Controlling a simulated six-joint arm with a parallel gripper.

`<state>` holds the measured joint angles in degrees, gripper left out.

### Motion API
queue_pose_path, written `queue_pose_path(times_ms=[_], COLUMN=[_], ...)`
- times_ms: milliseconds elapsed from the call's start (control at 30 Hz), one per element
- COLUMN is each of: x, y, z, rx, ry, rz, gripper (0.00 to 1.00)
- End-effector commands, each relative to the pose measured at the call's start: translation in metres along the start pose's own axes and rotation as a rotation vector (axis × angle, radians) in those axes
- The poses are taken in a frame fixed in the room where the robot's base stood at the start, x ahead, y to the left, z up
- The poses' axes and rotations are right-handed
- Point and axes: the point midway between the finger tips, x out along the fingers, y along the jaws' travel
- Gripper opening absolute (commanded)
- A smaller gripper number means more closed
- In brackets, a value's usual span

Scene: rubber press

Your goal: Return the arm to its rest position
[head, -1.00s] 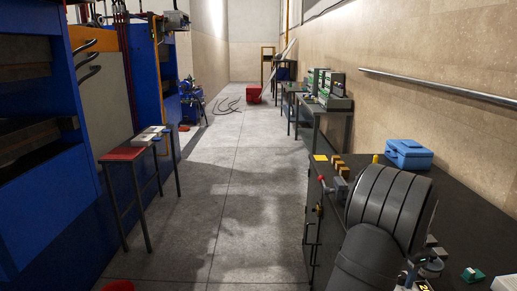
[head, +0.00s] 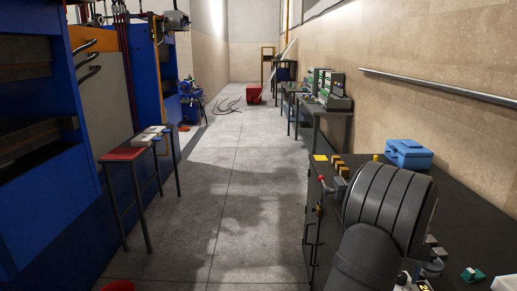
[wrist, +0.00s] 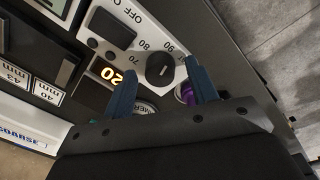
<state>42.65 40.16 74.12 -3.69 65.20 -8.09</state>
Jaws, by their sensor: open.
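My arm (head: 390,210) shows large and dark at the right in the head view, above the black workbench (head: 478,232). It hides part of the bench, and my gripper cannot be made out there. In the wrist view my gripper (wrist: 162,84) is open, with two blue fingers apart and nothing held between them. Beyond the fingers is a white control box (wrist: 130,45) with a black knob (wrist: 159,70) and a lit display (wrist: 118,77) reading 20. A purple thing (wrist: 186,93) shows beside the right finger, partly hidden; I cannot tell if they touch.
A blue case (head: 408,153) and small yellow blocks (head: 340,165) stand on the bench. Labelled blocks (wrist: 44,92) lie left of the control box. A small red-topped table (head: 122,154) stands by the blue press (head: 40,190). The floor between is open.

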Motion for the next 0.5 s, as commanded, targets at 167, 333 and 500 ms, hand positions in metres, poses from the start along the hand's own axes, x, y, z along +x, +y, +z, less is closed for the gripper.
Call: queue_pose_path(times_ms=[167, 333, 500], x=[0.0001, 0.0002, 0.0002], y=[0.0003, 0.0003, 0.0004], z=[0.0003, 0.0004, 0.0004], rx=[-0.109, -0.168, -0.186], ry=[0.007, 0.01, 0.011], rz=[0.0, 0.0, 0.0], gripper=[0.53, 0.53, 0.53])
